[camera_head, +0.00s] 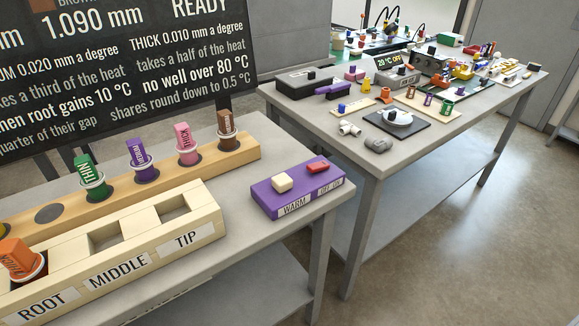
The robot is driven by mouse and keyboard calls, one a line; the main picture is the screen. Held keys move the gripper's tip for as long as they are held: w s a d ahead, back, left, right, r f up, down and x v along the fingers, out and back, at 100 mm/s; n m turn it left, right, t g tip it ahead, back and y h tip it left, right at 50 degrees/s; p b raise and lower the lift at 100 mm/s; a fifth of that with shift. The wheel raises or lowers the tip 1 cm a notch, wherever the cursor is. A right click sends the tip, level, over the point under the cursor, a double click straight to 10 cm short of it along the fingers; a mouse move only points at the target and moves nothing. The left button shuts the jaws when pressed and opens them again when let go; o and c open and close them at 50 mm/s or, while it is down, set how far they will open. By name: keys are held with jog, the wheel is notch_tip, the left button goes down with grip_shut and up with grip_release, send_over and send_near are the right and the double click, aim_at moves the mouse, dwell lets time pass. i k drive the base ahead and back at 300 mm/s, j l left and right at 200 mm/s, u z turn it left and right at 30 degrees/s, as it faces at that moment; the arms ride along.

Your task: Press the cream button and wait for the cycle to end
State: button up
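The cream button (282,183) stands raised on the left of a purple box (298,197), above a label reading WARM. The box sits near the right end of the near table. A red button (317,167) is on the same box to its right, above a label that seems to read OFF ON. Nothing touches the cream button. My gripper is not in view.
A wooden tray (205,225) has ROOT, MIDDLE and TIP compartments; an orange piece (17,257) is in ROOT. Behind it, a wooden rack (240,150) holds green, purple, pink and brown pieces. A dark board shows text including READY. A second cluttered table stands behind.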

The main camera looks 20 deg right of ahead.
aim_at(281, 182)
jog(key=i+l+u, duration=0.2)
jog(key=l, duration=0.55)
jog(key=l+u, duration=0.2)
jog(key=l, duration=0.5)
